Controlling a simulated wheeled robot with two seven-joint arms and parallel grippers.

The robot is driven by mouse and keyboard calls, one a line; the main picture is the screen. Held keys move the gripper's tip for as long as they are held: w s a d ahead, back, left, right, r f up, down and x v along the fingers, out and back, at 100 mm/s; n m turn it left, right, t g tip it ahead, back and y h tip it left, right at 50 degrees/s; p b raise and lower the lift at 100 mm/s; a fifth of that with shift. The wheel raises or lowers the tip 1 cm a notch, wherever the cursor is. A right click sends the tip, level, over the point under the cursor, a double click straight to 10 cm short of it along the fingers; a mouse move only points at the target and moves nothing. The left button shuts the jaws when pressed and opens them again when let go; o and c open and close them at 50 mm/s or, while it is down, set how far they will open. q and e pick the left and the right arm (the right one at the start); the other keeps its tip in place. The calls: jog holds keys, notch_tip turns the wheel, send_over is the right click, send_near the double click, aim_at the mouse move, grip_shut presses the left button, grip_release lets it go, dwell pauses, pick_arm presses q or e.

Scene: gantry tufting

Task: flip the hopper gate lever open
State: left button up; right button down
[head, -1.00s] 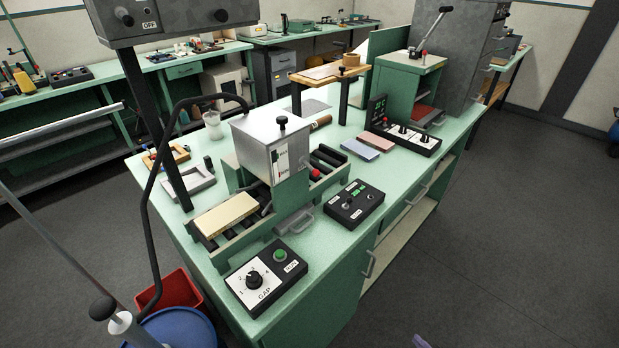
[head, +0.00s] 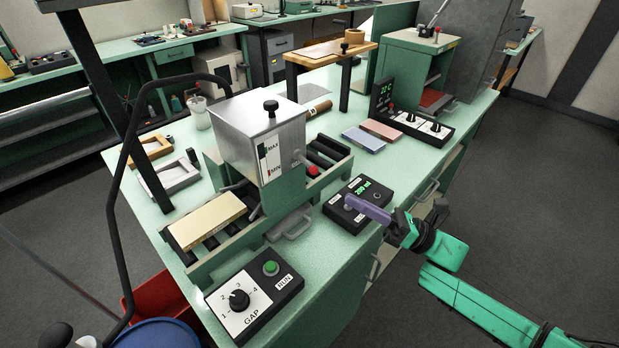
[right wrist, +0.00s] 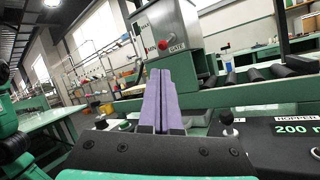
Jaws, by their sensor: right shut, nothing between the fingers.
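The grey metal hopper (head: 262,135) stands over the roller bed, with a MAX/MIN level window on its front. Its gate lever shows as a red knob (head: 313,171) at its lower right side in the head view. In the right wrist view the red knob (right wrist: 163,45) sits beside a GATE label on the hopper (right wrist: 174,28). My right gripper (head: 352,202) has purple fingers, shut and empty, over or near the hopper control box (head: 345,217). In the wrist view its fingers (right wrist: 160,76) point toward the hopper, apart from the knob. My left gripper is not in view.
The control box has a lit 200 ml display. A GAP/RUN box (head: 254,292) lies at the bench's near corner. A tan slab (head: 206,222) lies on the roller bed (head: 325,155). Pink and blue blocks (head: 364,140) lie right of the hopper. The floor at right is clear.

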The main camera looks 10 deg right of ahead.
aim_at(307, 164)
pick_arm(q)
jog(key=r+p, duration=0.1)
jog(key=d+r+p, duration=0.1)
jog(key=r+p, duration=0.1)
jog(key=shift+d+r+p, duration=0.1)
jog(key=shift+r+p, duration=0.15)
jog(key=shift+p, duration=0.05)
pick_arm(e)
jog(key=x, duration=1)
jog(key=shift+w+f, duration=0.15)
jog(key=shift+w, duration=0.1)
pick_arm(q)
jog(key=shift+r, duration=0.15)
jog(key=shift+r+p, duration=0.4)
jog(key=shift+p, duration=0.15)
pick_arm(e)
jog(key=shift+s+m+h, duration=0.1)
jog(key=shift+m+h, duration=0.2)
